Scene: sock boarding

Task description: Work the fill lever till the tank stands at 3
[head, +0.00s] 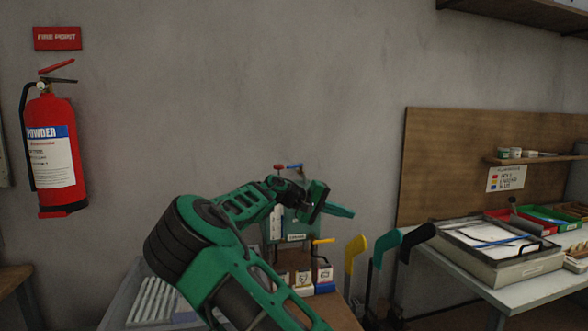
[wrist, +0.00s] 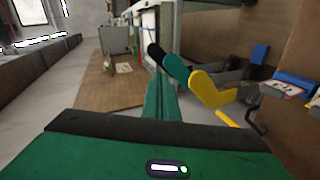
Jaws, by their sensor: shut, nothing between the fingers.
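A green tank unit (head: 302,222) stands against the wall, partly hidden behind my arm. A white gauge strip shows on its left side, but its level is too small to read. A red handle (head: 279,167) and a blue handle (head: 295,166) stick up at its top, and a yellow handle (head: 323,241) juts out lower right. I cannot tell which is the fill lever. My gripper (head: 343,211) is shut and empty, in front of the tank's upper right and pointing right. In the wrist view its green fingers (wrist: 161,101) are together, apart from the handles.
Yellow (head: 355,252), teal (head: 387,246) and black (head: 416,240) sock-shaped boards stand right of the tank, below my gripper. Small labelled boxes (head: 303,278) sit below the tank. A side table with a tray (head: 490,268) is farther right; a fire extinguisher (head: 55,155) hangs left.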

